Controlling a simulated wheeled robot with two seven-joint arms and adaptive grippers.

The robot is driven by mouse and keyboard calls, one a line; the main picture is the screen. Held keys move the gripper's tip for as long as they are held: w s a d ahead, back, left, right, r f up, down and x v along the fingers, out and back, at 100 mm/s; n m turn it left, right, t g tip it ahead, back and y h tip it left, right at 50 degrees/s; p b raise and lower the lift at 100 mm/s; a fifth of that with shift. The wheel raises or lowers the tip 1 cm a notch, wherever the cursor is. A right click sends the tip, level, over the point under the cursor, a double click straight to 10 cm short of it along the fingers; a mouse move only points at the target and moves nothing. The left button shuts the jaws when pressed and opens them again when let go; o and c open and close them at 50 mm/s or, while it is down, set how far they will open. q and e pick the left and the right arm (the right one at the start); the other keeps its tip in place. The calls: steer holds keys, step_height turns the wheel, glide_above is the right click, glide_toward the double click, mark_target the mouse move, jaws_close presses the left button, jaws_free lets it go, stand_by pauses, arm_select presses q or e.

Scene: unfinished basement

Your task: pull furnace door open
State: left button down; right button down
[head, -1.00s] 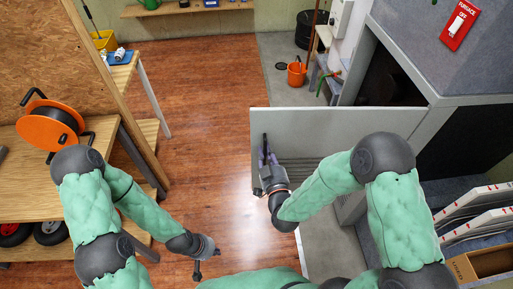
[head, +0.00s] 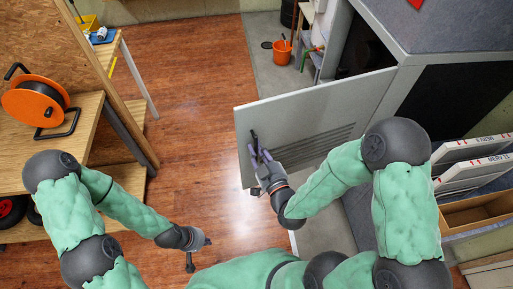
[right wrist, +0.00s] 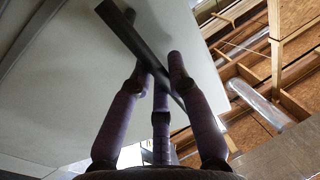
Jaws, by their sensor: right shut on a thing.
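My right gripper (head: 262,157) is shut on the handle. In the right wrist view the purple fingers of my right gripper (right wrist: 158,68) sit on either side of the handle (right wrist: 120,28), against the pale door face (right wrist: 60,90). My left gripper (head: 203,241) hangs low over the floor, away from the door; its fingers are too small to judge.
A wooden shelf (head: 70,130) with an orange cable reel (head: 35,103) stands at the left. An orange bucket (head: 282,52) is on the floor behind the door. Boxed filters (head: 470,165) stand at the right. The wooden floor (head: 190,120) left of the door is clear.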

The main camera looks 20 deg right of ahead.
mark_target(252, 119)
steer(key=c, duration=1.2)
jaws_free()
steer(key=shift+o, duration=0.2)
steer(key=shift+r, duration=0.1)
step_height(252, 119, up, 10)
steer(key=shift+f, duration=0.1)
